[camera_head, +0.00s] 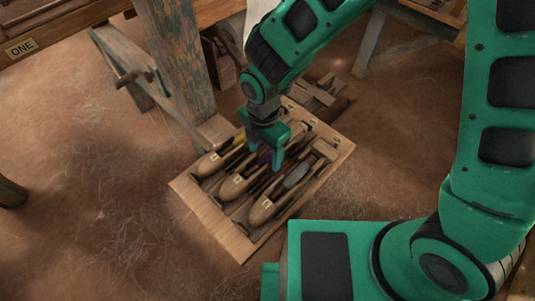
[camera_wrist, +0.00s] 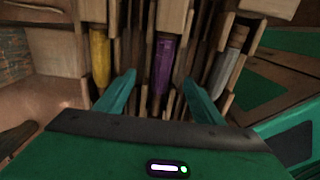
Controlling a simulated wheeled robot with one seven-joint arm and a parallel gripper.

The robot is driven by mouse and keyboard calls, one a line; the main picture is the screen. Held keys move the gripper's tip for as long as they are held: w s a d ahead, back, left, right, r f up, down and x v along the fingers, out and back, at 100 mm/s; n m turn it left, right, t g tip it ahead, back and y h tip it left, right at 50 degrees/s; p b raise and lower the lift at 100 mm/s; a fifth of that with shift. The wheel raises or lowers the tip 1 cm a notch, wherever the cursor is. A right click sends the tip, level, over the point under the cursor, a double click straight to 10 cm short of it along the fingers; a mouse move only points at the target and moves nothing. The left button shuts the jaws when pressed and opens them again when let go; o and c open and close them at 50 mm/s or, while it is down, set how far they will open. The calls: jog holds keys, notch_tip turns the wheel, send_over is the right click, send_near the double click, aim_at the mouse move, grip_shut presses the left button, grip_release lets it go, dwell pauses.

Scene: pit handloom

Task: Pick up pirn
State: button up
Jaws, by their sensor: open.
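A purple pirn (camera_wrist: 163,62) lies in the middle slot of a wooden tray (camera_head: 238,243). In the wrist view it is between the two fingers of my green gripper (camera_wrist: 160,82). A yellow pirn (camera_wrist: 100,55) lies to its left and a grey pirn (camera_wrist: 224,68) to its right, both outside the fingers. In the head view my gripper (camera_head: 263,156) is low over the tray's middle, open, pointing down. It mostly hides the purple pirn there; the grey pirn (camera_head: 297,175) shows beside it. I cannot tell whether the fingers touch anything.
Several wooden shuttles (camera_head: 233,185) with small labels lie in the tray's near part. A worn wooden loom post (camera_head: 178,65) stands behind the tray at the left. Bare earthen floor (camera_head: 95,170) is clear at the left.

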notch_tip(320, 180, up, 10)
dwell(0.4)
jog(key=w+d+r+m+h, duration=0.1)
jog(key=w+d+r+m, duration=0.15)
jog(key=d+m, duration=0.7)
jog(key=w+d+r+m, duration=0.1)
jog(key=d+r+m, duration=0.35)
jog(key=d, duration=1.05)
jog(key=s+d+r+m, duration=0.2)
jog(key=s+d+m, duration=0.3)
jog(key=d+m, duration=0.4)
jog(key=shift+d+m, duration=0.3)
jog(key=shift+d, duration=0.8)
jog(key=shift+o, duration=0.5)
jog(key=s+d+r+m+y, duration=0.1)
jog(key=s+d+m, duration=0.7)
jog(key=s+m, duration=0.2)
